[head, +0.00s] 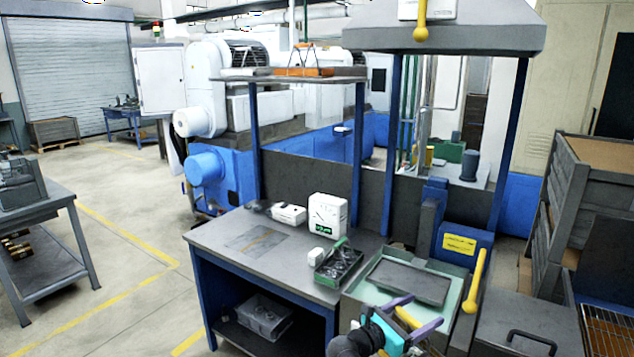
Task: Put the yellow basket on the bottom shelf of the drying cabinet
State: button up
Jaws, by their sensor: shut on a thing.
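My gripper (411,314) is at the bottom centre, with a teal body and purple fingers, in front of a pale green basin. It is shut on a narrow yellow piece (405,317), which looks like part of the yellow basket. The rest of the basket cannot be made out. At the lower right edge, an open space with a wire rack (606,330) and an orange-brown inside looks like part of the drying cabinet. Its bottom shelf cannot be told apart, as the picture cuts it off.
The pale green basin (455,304) holds a grey tray (408,282). Left of it, a workbench (213,237) bears a tool tray (338,264) and white boxes. A yellow handle (476,282) stands at the basin's right. A grey lidded box (528,318) lies between basin and rack.

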jog(key=a+n+t+y, duration=0.1)
jog(key=a+n+t, duration=0.1)
jog(key=a, duration=0.8)
jog(key=f+b, duration=1)
jog(key=f, duration=0.1)
jog(key=shift+s+a, duration=0.1)
jog(key=shift+s, duration=0.25)
dwell(0.5)
